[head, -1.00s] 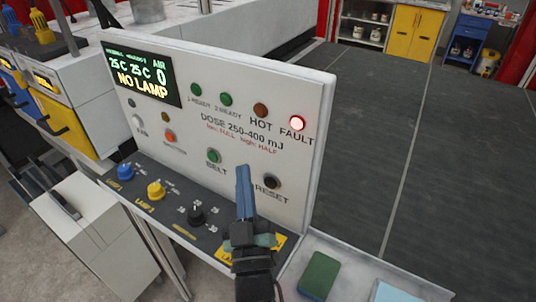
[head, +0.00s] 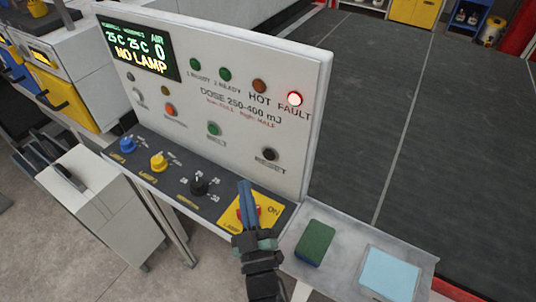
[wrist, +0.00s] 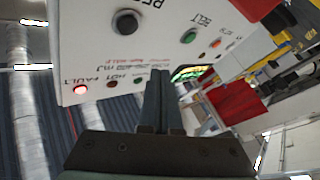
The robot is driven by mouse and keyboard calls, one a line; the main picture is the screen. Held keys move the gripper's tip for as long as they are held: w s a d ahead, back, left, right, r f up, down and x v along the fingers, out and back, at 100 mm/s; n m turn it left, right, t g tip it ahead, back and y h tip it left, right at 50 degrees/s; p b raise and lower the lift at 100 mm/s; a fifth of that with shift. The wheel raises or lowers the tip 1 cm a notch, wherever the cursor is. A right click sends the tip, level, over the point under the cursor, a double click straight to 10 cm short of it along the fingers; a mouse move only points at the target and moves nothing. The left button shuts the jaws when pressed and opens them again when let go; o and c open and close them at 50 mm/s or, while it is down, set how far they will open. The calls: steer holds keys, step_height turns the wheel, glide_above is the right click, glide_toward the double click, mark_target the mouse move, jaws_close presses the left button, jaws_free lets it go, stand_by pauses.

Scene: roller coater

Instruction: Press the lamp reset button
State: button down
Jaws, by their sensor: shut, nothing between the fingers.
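The black RESET button (head: 270,154) is on the lower right of the white control panel (head: 318,110). It also shows, upside down, at the top of the wrist view (wrist: 125,22). My gripper (head: 245,186) is shut and empty, its blue fingers pointing up. In the head view its tips appear below and left of RESET, with no visible contact. The fingers also show in the wrist view (wrist: 159,78). The red FAULT lamp (head: 294,99) is lit, and the display (head: 137,49) reads NO LAMP.
The green BELT button (head: 214,129) is left of RESET. Blue (head: 127,145), yellow (head: 159,162) and black (head: 199,184) knobs sit on the dark ledge. My fingers partly cover a red button on a yellow plate (head: 268,201). A tray (head: 345,248) holds a green block (head: 316,243).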

mark_target(263, 153)
steer(key=w+d, duration=0.3)
steer(key=w, duration=0.2)
steer(key=shift+d+b, duration=0.4)
steer(key=shift+w, duration=0.15)
stand_by(1.6)
steer(key=shift+w+d, duration=0.25)
steer(key=shift+w, duration=0.05)
steer(key=shift+w+d+b, duration=0.25)
steer(key=shift+w+b, duration=0.1)
stand_by(0.7)
steer(key=shift+s, duration=0.1)
stand_by(0.3)
steer(key=shift+s+a, duration=0.5)
steer(key=shift+s, duration=0.1)
steer(key=shift+s+a, duration=0.75)
steer(key=shift+s, duration=0.25)
steer(key=shift+s+a, duration=0.7)
steer(key=shift+s, duration=0.3)
